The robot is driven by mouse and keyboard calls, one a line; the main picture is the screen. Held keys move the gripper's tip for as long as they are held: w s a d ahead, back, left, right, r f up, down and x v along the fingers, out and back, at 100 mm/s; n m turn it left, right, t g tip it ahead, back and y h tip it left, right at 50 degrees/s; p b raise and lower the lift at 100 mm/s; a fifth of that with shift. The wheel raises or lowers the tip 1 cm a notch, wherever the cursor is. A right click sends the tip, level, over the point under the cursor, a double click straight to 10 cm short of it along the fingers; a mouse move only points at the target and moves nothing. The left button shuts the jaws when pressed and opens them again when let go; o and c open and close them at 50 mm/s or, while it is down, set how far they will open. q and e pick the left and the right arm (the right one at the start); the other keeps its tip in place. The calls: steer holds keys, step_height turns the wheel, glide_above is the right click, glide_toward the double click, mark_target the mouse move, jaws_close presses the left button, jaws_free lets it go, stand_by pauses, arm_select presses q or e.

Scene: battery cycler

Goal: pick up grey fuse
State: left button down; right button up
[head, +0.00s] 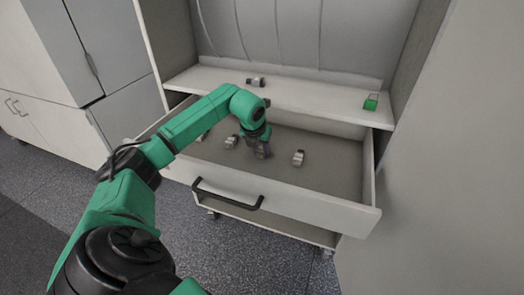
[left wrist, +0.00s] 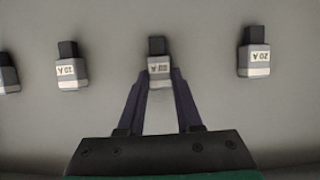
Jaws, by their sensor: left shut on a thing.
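My left gripper (head: 262,150) reaches down into the open drawer. In the left wrist view the fingers (left wrist: 161,76) are shut on a grey fuse (left wrist: 157,64) with a dark end and a white label, one finger on each side. In the head view the gripper hides most of this fuse. Similar grey fuses lie in a row beside it: one on the right (left wrist: 255,52) and two on the left (left wrist: 70,65), the outermost cut by the picture edge. In the head view neighbours show at the right (head: 298,158) and left (head: 231,141). My right gripper is not in view.
The drawer (head: 290,192) has a black handle (head: 227,198) on its front and raised walls around the fuses. Above it, a shelf (head: 310,96) holds a small black-and-white part (head: 256,81) and a green part (head: 370,102). Cabinet sides flank the drawer. Its right end is clear.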

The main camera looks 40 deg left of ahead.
arm_select(q)
step_height(320, 180, up, 10)
steer(key=f+p, duration=0.1)
step_height(320, 180, up, 11)
steer(key=p, duration=0.3)
glide_above(261, 151)
steer(key=shift+s, duration=0.1)
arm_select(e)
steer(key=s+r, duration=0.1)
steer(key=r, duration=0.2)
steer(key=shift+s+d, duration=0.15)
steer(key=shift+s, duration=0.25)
arm_select(q)
steer(key=shift+r, duration=0.1)
